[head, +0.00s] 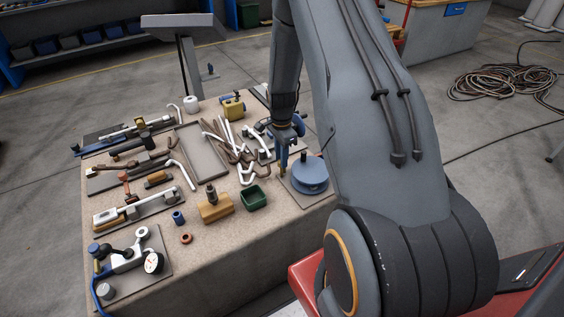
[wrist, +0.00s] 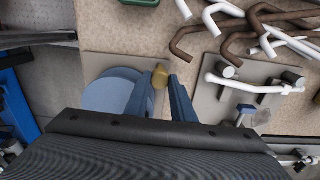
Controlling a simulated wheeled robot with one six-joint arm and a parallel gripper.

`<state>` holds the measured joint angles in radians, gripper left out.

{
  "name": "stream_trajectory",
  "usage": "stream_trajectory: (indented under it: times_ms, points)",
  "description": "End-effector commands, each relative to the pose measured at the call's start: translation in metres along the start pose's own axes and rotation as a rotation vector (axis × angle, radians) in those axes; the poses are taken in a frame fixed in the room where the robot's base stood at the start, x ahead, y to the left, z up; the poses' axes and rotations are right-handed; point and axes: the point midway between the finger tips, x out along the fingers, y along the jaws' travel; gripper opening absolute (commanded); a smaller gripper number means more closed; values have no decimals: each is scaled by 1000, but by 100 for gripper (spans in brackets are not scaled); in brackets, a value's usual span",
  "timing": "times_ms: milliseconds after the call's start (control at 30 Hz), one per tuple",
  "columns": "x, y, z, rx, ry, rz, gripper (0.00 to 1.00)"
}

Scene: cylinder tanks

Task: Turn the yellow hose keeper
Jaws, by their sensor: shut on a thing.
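The yellow hose keeper (wrist: 160,74) stands beside a round blue reel (wrist: 108,92) on a grey plate. My gripper (wrist: 163,80) has its two blue fingers on either side of the keeper and is shut on it. In the head view the blue reel (head: 310,176) is at the right end of the table, and my gripper (head: 288,150) reaches down just left of it. Only a small part of the keeper (head: 283,160) shows there. The fingers hide the lower part of the keeper in the wrist view.
A green bin (head: 254,198) stands left of the reel plate. Bent white and brown pipes (head: 230,148) lie close behind it. A white handle on a grey plate (wrist: 243,87) is right of my fingers in the wrist view. The table (head: 235,240) is bare along its front.

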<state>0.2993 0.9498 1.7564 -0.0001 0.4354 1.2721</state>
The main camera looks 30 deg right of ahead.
Motion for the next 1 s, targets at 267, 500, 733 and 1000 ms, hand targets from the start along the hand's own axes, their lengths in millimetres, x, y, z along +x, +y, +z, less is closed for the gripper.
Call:
stream_trajectory:
  times_ms: [267,500,733,1000]
  points:
    - [0,0,0,77,0,0,10]
    - [0,0,0,151,0,0,10]
    - [0,0,0,320,0,0,10]
    - [0,0,0,331,0,0,10]
